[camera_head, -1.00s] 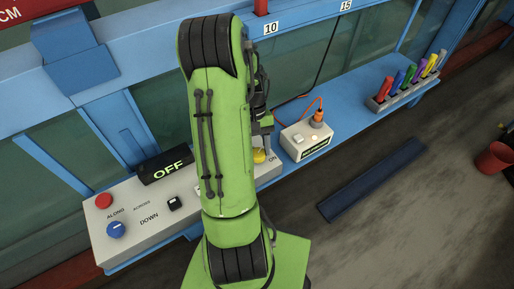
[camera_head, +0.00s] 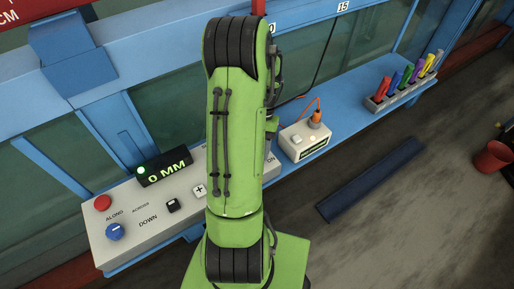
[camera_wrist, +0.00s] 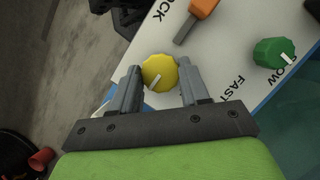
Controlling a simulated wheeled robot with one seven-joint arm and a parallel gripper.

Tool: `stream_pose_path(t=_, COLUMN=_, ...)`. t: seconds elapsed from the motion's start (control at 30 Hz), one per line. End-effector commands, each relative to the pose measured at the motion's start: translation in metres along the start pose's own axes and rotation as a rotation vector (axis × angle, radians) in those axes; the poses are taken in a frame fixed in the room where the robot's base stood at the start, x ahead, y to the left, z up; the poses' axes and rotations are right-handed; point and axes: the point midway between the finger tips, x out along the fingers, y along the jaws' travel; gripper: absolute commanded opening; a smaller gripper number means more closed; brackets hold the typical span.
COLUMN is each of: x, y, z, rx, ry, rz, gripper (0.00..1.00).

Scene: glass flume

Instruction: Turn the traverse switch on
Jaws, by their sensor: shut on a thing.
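The grey control panel (camera_head: 112,250) lies at the lower left in the head view. Its black display (camera_head: 163,168) reads 0 MM in green, with a green lamp (camera_head: 141,170) lit beside it. The yellow knob (camera_wrist: 160,73), with a pale pointer line, sits between the fingers of my gripper (camera_wrist: 159,77) in the wrist view. My gripper is shut on this knob. In the head view my green arm covers the knob and the gripper; an ON label (camera_head: 271,159) shows at the arm's right edge.
The panel also has a red button (camera_head: 103,202), a blue knob (camera_head: 115,231), an orange lever (camera_wrist: 199,16) and a green knob (camera_wrist: 273,52). A white box (camera_head: 305,142) with an orange cable and a marker rack (camera_head: 392,98) stand along the blue ledge.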

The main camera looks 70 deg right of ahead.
Motion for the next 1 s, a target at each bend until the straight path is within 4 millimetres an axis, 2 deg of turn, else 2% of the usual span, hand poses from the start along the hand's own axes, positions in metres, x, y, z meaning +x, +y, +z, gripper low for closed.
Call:
stream_pose_path(t=0.3, x=0.0, y=0.0, z=0.0, rx=0.004, ry=0.002, rz=0.0, gripper=0.15)
stream_pose_path(t=0.33, x=0.0, y=0.0, z=0.0, rx=0.004, ry=0.002, rz=0.0, gripper=0.48)
stream_pose_path(t=0.5, x=0.0, y=0.0, z=0.0, rx=0.003, ry=0.001, rz=0.0, gripper=0.71)
stream_pose_path(t=0.77, x=-0.002, y=0.0, z=0.0, rx=0.002, ry=0.001, rz=0.0, gripper=0.71)
stream_pose_path(t=0.87, x=-0.016, y=0.0, z=-0.001, rx=0.002, ry=0.005, rz=-0.001, gripper=0.71)
stream_pose_path(t=1.0, x=-0.048, y=0.0, z=-0.001, rx=0.002, ry=0.006, rz=-0.001, gripper=0.71)
